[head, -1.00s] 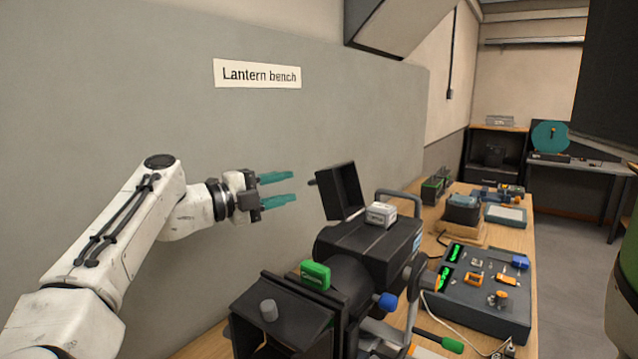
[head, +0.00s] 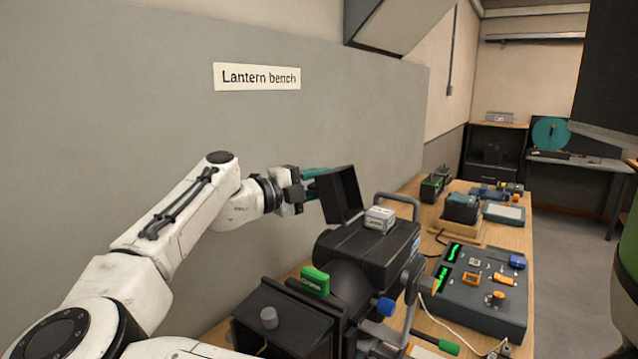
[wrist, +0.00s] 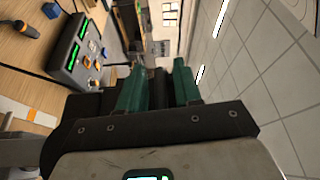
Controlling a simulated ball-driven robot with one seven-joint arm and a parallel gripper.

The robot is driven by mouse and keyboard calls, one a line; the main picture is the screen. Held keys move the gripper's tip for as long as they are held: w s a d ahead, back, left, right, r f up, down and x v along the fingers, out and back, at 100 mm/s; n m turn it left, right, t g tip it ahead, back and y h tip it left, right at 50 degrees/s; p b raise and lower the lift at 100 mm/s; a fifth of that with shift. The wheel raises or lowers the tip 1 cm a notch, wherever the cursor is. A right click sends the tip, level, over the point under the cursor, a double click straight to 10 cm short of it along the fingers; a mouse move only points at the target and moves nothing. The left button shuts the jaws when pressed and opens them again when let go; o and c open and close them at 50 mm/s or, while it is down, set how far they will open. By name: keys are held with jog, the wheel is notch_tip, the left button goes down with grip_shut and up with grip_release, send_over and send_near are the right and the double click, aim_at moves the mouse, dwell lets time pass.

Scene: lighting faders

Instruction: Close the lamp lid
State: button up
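The lamp lid (head: 343,195) is a black, box-like flap standing open and upright at the far left end of the black lamp housing (head: 375,248). My gripper (head: 317,182) is at the lid's left, outer side, with its teal fingers pointing right at it. The fingertips are at or just behind the lid's edge; I cannot tell whether they touch. In the wrist view the two fingers (wrist: 158,88) are apart, with dark surfaces beyond and beside them. Nothing is clearly held.
A small grey-white box (head: 379,219) sits on the housing, and a green block (head: 315,280) sits nearer. A handle rises behind the housing. The fader console (head: 478,285) stands on the wooden bench at right. The grey wall panel (head: 150,110) is behind my arm.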

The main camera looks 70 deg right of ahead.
grip_shut()
jog(key=shift+f, duration=0.1)
jog(key=shift+a, duration=0.1)
dwell(0.3)
